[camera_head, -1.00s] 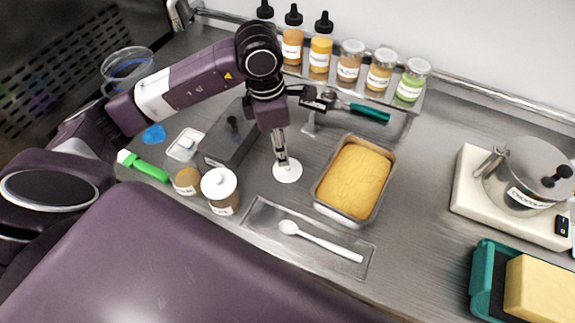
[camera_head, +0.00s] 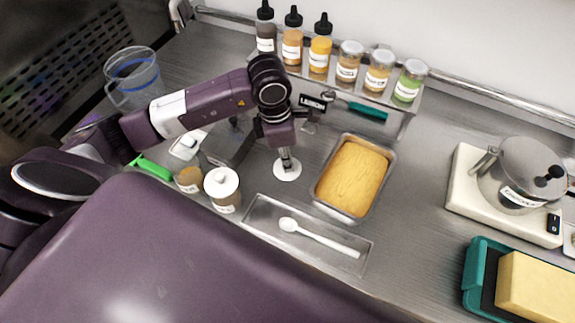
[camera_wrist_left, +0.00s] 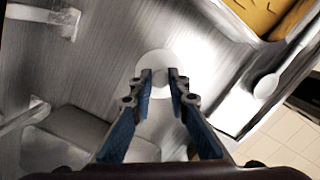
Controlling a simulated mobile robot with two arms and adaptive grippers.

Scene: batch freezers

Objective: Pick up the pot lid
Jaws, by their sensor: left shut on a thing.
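A small white round lid (camera_head: 287,172) lies flat on the steel counter, or just above it; I cannot tell which. My left gripper (camera_head: 286,161) points down at it and is shut on its middle. In the left wrist view the white lid (camera_wrist_left: 157,62) shows beyond the fingertips (camera_wrist_left: 159,75), which hide its centre. To the left stand an open small pot (camera_head: 189,180) with brown contents and a pot with a white knobbed lid (camera_head: 221,183). A steel pot with a lid and black knob (camera_head: 535,165) stands at the far right. My right gripper is not in view.
A pan of yellow food (camera_head: 352,179) is close right of the gripper. A tray with a white spoon (camera_head: 320,237) lies in front. A dark box (camera_head: 233,142) is on the left. Bottles and jars (camera_head: 348,62) line the back shelf.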

